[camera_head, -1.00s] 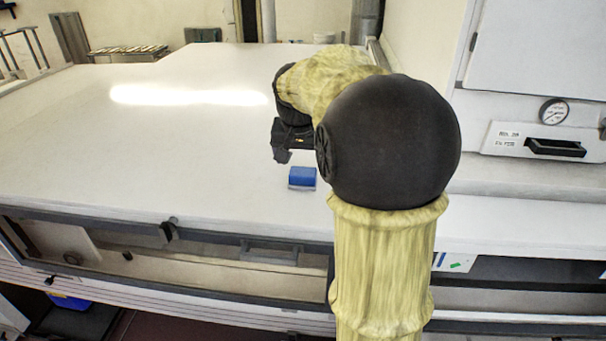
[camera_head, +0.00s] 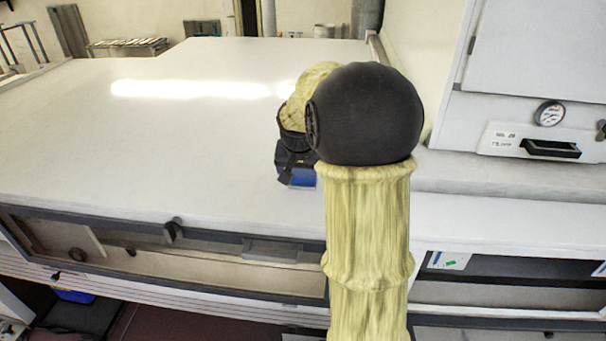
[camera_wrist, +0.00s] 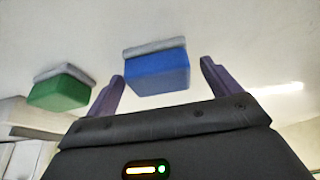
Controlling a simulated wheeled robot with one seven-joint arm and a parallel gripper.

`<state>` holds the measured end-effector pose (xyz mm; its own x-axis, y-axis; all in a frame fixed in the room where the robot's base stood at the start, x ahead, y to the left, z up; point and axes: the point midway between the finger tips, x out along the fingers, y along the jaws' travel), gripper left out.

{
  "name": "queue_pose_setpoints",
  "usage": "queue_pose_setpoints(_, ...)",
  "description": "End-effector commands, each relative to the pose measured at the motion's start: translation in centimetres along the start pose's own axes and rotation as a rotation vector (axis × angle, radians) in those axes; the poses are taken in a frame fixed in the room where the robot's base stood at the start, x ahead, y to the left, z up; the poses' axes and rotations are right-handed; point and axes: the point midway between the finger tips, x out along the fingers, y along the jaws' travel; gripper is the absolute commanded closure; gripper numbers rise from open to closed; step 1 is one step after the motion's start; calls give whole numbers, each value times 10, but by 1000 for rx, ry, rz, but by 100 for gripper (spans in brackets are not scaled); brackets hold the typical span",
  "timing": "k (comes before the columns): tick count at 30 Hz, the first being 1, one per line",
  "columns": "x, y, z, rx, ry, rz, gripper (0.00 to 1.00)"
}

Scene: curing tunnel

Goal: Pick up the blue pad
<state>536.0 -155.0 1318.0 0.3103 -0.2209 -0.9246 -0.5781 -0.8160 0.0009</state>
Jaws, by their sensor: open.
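The blue pad (camera_head: 302,178) lies on the white table top, partly hidden by my gripper (camera_head: 287,178) in the head view. In the wrist view the blue pad (camera_wrist: 157,72) shows a blue block with a grey layer along its far side. My gripper (camera_wrist: 162,70) is open, with one dark finger to the left of the pad and one to the right. The pad appears in the gap, with space at both sides and nothing gripped. I cannot tell how far the fingers reach down beside it.
A similar green pad (camera_wrist: 60,89) lies left of the left finger in the wrist view; I do not see it in the head view. The white table top (camera_head: 150,140) is wide and clear to the left. A white cabinet with a gauge (camera_head: 549,113) stands at the right.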

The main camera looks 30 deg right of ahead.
Motion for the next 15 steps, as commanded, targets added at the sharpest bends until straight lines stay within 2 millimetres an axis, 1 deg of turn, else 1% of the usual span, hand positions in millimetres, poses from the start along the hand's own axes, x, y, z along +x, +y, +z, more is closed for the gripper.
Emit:
queue_pose_setpoints(13, 0, 0, 0, 0, 1, -1, 11)
queue_pose_setpoints(14, 0, 0, 0, 0, 1, -1, 13)
queue_pose_setpoints(15, 0, 0, 0, 0, 1, -1, 21)
